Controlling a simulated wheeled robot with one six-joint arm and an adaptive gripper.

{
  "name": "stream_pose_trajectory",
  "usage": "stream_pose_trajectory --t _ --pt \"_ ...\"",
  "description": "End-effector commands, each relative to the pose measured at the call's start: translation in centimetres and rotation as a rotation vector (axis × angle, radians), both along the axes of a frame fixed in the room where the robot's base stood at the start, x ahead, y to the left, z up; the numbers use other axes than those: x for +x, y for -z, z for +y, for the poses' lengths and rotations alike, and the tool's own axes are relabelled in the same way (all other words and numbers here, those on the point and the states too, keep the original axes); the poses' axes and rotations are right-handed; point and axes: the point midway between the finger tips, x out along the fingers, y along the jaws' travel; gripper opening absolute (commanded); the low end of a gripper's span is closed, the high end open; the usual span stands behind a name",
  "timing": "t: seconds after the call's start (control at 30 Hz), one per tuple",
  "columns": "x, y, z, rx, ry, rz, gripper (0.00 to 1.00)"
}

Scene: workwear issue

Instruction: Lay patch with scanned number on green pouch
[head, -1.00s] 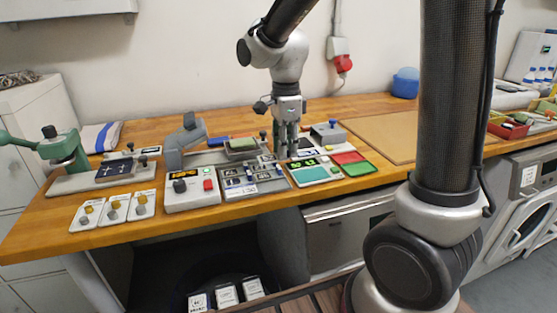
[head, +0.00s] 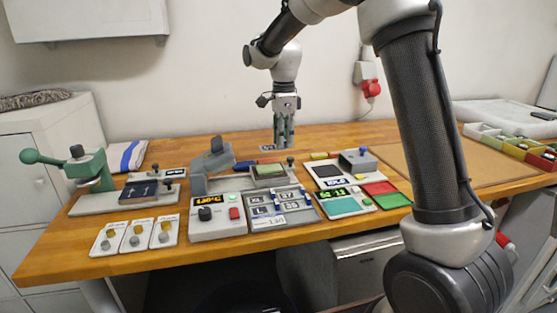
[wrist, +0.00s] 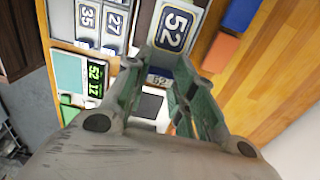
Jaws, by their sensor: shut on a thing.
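My gripper (head: 284,138) points down over the back of the bench, behind the press, and is shut on the number patch 52 (wrist: 174,30). The patch is dark blue with a pale border and shows just past the fingertips (wrist: 172,62) in the wrist view. In the head view the patch (head: 267,149) is a small pale piece at the fingers' left. The green pouch (head: 269,170) appears as a flat sage-green piece on a grey platform, nearer the front than my gripper; it is apart from the patch. The scanner display (wrist: 95,80) appears to show 52 above 17.
A patch tray (head: 281,207) with several numbered patches lies before the pouch. A press control box (head: 217,214) is at its left, the scanner unit (head: 345,205) at its right. Red (head: 379,187) and green (head: 393,201) trays lie farther right. A brown mat (head: 440,163) leaves free room.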

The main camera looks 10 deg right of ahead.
Motion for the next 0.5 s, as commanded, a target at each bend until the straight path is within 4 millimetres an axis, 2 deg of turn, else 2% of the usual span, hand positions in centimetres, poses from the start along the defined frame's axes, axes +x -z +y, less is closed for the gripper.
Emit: stream_pose_trajectory --t 0.1,0.27,0.5 --pt "-0.1 1.9 0.0 -0.001 0.000 0.002 0.16" --pt "-0.1 3.2 0.0 0.000 0.000 0.001 0.16" --pt "0.0 6.2 0.0 0.000 0.001 0.000 0.16"
